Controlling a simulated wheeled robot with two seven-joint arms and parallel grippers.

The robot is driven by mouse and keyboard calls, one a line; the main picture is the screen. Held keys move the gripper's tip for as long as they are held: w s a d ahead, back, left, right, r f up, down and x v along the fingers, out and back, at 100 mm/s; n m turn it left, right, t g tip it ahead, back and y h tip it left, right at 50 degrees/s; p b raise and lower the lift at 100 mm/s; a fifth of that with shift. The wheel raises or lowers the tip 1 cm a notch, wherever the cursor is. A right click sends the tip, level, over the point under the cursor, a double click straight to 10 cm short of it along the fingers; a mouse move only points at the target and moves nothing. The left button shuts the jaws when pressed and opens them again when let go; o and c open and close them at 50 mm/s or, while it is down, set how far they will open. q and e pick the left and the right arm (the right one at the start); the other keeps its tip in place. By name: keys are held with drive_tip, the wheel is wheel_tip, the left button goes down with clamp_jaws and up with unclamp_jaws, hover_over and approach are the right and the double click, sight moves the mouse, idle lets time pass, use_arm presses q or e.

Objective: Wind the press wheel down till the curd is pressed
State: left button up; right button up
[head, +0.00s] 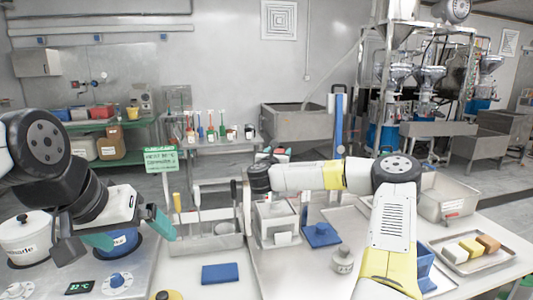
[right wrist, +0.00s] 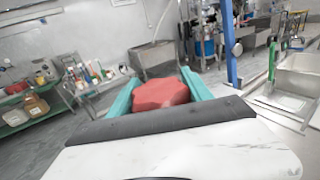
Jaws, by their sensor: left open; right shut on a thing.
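The red press wheel (right wrist: 160,93) sits between the teal fingers of my right gripper (right wrist: 158,90) in the right wrist view. The gripper is shut on it. In the head view the wheel (head: 282,152) shows only as a small red patch behind my right wrist. My arm hides the upper press. My left gripper (head: 132,232) is open and empty at the left, near a blue pot (head: 122,243).
A utensil rack (head: 210,243) stands left of the press. A blue sponge (head: 220,273) lies in front. A tray of coloured blocks (head: 470,262) is at the far right.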

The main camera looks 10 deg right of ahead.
drive_tip(key=shift+s+d+r+m+g+h, duration=0.1)
drive_tip(key=shift+d+m+g+h, duration=0.05)
drive_tip(key=shift+m+g+h, duration=0.55)
drive_tip(key=shift+s+d+r+m+g+h, duration=0.1)
drive_tip(key=shift+m+g+h, duration=0.3)
drive_tip(key=shift+h, duration=0.5)
drive_tip(key=shift+m+h, duration=0.3)
drive_tip(key=o, duration=1.4)
drive_tip(key=shift+c, duration=0.2)
drive_tip(key=shift+f, duration=0.1)
drive_tip(key=v, duration=0.7)
drive_tip(key=shift+s+a, duration=0.2)
drive_tip(key=shift+s, duration=0.05)
